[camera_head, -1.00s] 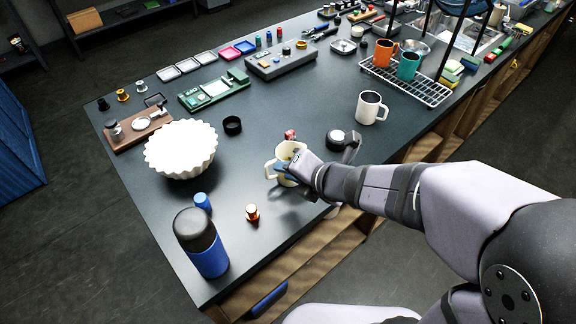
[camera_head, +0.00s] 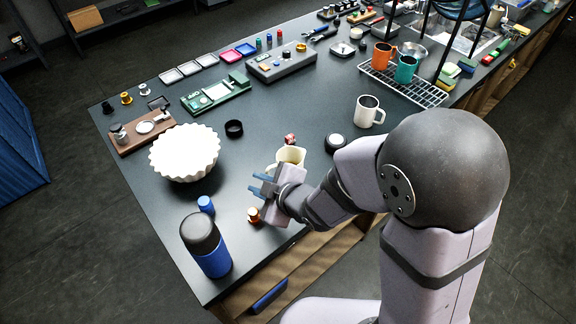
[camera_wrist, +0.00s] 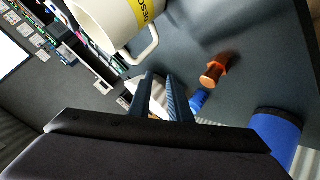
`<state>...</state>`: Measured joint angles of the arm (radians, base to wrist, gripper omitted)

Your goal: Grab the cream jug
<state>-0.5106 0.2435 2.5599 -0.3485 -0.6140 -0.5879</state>
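The cream jug (camera_head: 291,156), off-white with a handle on its left, stands on the dark bench near the front edge, partly hidden behind my gripper. In the wrist view the jug (camera_wrist: 105,22) fills the upper left, with a yellow lettered label and its handle (camera_wrist: 150,45) just beyond my fingertips. My gripper (camera_head: 255,182) is on the near side of the jug, with its two blue fingers pointing left and apart. In the wrist view the fingers (camera_wrist: 162,78) have a narrow gap, with nothing visibly held. Whether a finger touches the handle cannot be told.
A copper-orange fitting (camera_head: 254,215), a small blue cylinder (camera_head: 205,204) and a blue flask (camera_head: 205,246) stand near the gripper. A white fluted dish (camera_head: 184,152) is at left. A white mug (camera_head: 369,112) and a round dark-rimmed part (camera_head: 335,142) are at right.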

